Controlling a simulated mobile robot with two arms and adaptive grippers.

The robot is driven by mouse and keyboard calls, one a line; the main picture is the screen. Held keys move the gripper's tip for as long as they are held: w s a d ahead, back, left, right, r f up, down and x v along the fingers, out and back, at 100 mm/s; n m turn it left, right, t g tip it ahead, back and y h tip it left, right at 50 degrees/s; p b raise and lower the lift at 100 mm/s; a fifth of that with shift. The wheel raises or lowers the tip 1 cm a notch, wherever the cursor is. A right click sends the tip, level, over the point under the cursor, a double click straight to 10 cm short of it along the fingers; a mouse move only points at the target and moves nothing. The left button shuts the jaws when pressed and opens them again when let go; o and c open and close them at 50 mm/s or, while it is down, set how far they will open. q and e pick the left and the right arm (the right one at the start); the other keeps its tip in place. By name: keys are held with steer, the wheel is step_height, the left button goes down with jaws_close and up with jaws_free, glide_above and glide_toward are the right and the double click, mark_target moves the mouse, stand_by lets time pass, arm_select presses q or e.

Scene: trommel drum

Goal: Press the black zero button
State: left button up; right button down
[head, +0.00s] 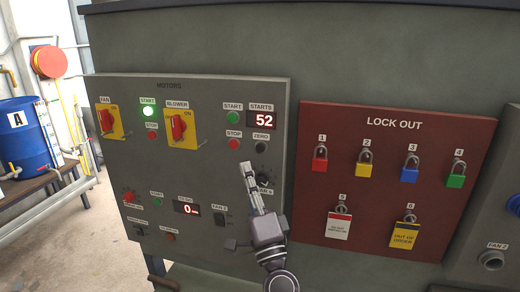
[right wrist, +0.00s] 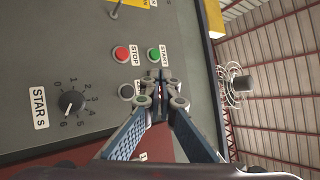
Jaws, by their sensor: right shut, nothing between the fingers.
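The black zero button (head: 261,147) is on the grey motors panel (head: 215,92), under the ZERO label and right of the red stop button (head: 234,144). The red counter display (head: 262,120) above it reads 52. My right gripper (head: 247,168) is shut and empty, its fingertips just below and left of the zero button in the head view. In the right wrist view, the black button (right wrist: 126,91) lies left of my fingertips (right wrist: 161,82), partly beside a finger. I cannot tell whether the tips touch the panel. My left gripper is not in view.
A selector dial (head: 262,179) lies just under the zero button, partly behind my gripper. The green start button (right wrist: 154,54) is near the tips. A red lock-out board (head: 394,120) with several padlocks is to the right. A blue barrel (head: 26,145) stands far left.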

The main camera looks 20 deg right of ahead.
mark_target(261, 148)
steer(key=shift+w+d+b, duration=0.6)
steer(key=shift+w+d, duration=0.25)
steer(key=shift+w, duration=0.35)
steer(key=shift+w+d+b, duration=0.65)
steer(key=shift+w+d, duration=0.15)
steer(key=shift+w, duration=0.45)
steer(key=shift+w+d+b, duration=0.6)
steer(key=shift+w+d, duration=0.25)
steer(key=shift+w, duration=0.35)
steer(key=shift+w+d, duration=0.2)
steer(key=shift+w, duration=0.15)
steer(key=shift+w+d+b, duration=0.25)
steer(key=shift+w+b, duration=0.05)
steer(key=shift+w, duration=0.05)
steer(key=shift+s+a, duration=0.1)
steer(key=shift+s, duration=0.05)
steer(key=shift+s+a+p, duration=0.35)
steer(key=shift+s+p, duration=0.25)
